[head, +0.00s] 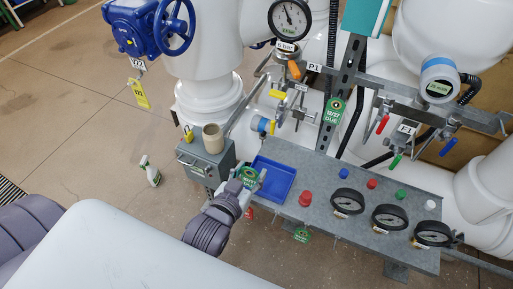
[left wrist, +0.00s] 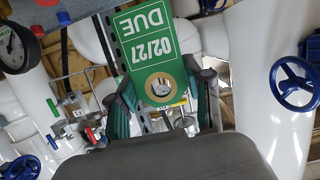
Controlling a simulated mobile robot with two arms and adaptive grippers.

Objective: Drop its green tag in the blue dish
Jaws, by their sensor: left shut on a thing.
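A green tag (head: 248,173) reading "02/27 DUE" is held in my left gripper (head: 250,182). In the left wrist view the tag (left wrist: 150,38) fills the top middle, its round eyelet end between the two fingers of my left gripper (left wrist: 165,92). The blue dish (head: 281,181) is a rectangular tray on the grey bench, just right of the gripper. The tag shows at the dish's left edge; its height above the bench is hard to tell. The dish's visible floor is bare. My right gripper is in neither view.
A beige cup (head: 213,138) stands on a grey box (head: 206,160) left of the dish. A red knob (head: 306,198) and several black gauges (head: 389,217) are to its right. Other green tags hang on the post (head: 333,110) and the bench front (head: 302,235).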

